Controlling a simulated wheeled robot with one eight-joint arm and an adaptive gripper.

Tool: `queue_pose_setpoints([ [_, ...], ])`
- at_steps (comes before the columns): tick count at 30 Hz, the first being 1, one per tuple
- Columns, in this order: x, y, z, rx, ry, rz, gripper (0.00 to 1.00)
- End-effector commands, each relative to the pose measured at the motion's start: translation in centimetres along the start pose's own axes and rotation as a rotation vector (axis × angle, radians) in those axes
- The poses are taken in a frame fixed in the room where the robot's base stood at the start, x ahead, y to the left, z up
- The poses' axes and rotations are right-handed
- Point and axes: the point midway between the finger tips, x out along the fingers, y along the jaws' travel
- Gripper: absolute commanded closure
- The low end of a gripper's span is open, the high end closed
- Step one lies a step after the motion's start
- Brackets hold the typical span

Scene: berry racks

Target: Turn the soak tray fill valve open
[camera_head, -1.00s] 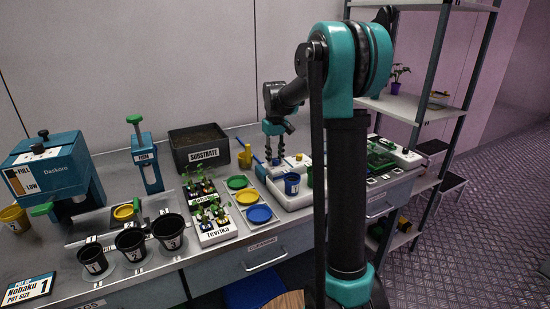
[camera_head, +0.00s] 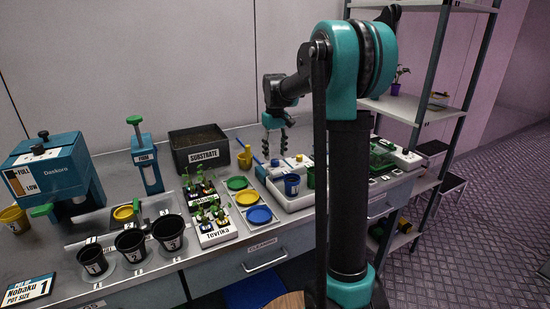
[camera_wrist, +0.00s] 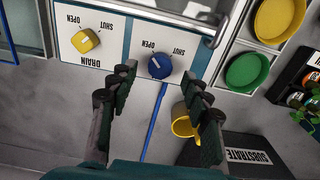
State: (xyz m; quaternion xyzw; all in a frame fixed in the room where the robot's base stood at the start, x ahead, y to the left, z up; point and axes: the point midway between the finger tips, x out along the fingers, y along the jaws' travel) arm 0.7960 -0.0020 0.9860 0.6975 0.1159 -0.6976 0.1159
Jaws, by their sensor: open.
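The blue fill valve knob (camera_wrist: 160,66) sits on a white label plate with OPEN and SHUT marks, upside down in the wrist view. A small light mark shows on the knob; which word it points to is unclear. A blue hose (camera_wrist: 153,125) runs from it. My gripper (camera_wrist: 160,84) is open, one finger on each side of the knob in that view, not gripping it. In the head view my gripper (camera_head: 275,146) hangs above the back of the white soak tray (camera_head: 290,203). The yellow drain knob (camera_wrist: 86,40) is left of the blue one.
A yellow scoop-like cup (camera_head: 245,157) and the black SUBSTRATE box (camera_head: 199,157) stand left of my gripper. Green, yellow and blue dishes (camera_head: 259,215) lie beside the tray. Seedling trays (camera_head: 217,235) are farther left.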

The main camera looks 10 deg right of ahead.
Motion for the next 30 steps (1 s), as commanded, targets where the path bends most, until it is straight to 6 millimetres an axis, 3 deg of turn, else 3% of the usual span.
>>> queue_pose_setpoints([
  [6, -4.7, 0.0, 0.0, 0.0, 0.0, 0.0, 0.51],
  [13, -8.1, 0.0, 0.0, 0.0, 0.0, 0.0, 0.51],
  [18, -9.1, 0.0, 0.0, 0.0, 0.0, 0.0, 0.51],
  [30, -9.1, 0.0, 0.0, 0.0, 0.0, 0.0, 0.51],
])
